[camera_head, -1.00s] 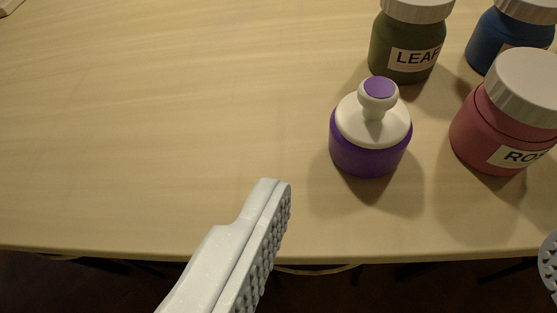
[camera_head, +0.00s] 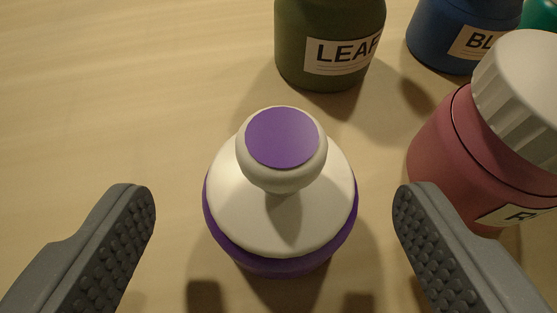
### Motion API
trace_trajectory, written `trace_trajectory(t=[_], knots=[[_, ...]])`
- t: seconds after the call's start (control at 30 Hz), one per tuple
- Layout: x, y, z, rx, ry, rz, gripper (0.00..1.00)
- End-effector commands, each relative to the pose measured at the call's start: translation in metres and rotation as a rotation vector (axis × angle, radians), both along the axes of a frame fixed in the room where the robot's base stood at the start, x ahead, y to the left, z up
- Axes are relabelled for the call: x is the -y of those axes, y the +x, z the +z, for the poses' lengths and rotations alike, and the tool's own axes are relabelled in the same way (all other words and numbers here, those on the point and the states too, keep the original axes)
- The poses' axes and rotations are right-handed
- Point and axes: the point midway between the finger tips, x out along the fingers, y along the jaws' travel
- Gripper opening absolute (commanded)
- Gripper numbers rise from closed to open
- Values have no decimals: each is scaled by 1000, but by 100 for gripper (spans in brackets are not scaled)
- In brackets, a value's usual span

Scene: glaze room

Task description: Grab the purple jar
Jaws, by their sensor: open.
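The purple jar (camera_head: 281,264) stands upright on the table in the middle of the view. It has a white lid (camera_head: 235,205) with a round knob whose top is purple (camera_head: 282,138). My gripper (camera_head: 275,205) is open. One finger is to the left of the jar and the other to its right, with a gap on both sides. Neither finger appears to touch the jar. The right finger is close to the pink jar and overlaps its lower edge in the picture.
A pink jar (camera_head: 445,150) with a white ribbed lid stands close on the right. A green jar labelled LEAF (camera_head: 330,15) stands behind, with a blue jar (camera_head: 455,25) and part of a teal one (camera_head: 541,14) at the back right. The table (camera_head: 110,100) is clear on the left.

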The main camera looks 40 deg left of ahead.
Motion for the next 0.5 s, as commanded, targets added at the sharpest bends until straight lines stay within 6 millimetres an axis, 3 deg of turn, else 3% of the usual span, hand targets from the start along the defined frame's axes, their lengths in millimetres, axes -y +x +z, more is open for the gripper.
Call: trace_trajectory(t=[0.5], knots=[[-26,34,-21,-2,-2,1,76]])
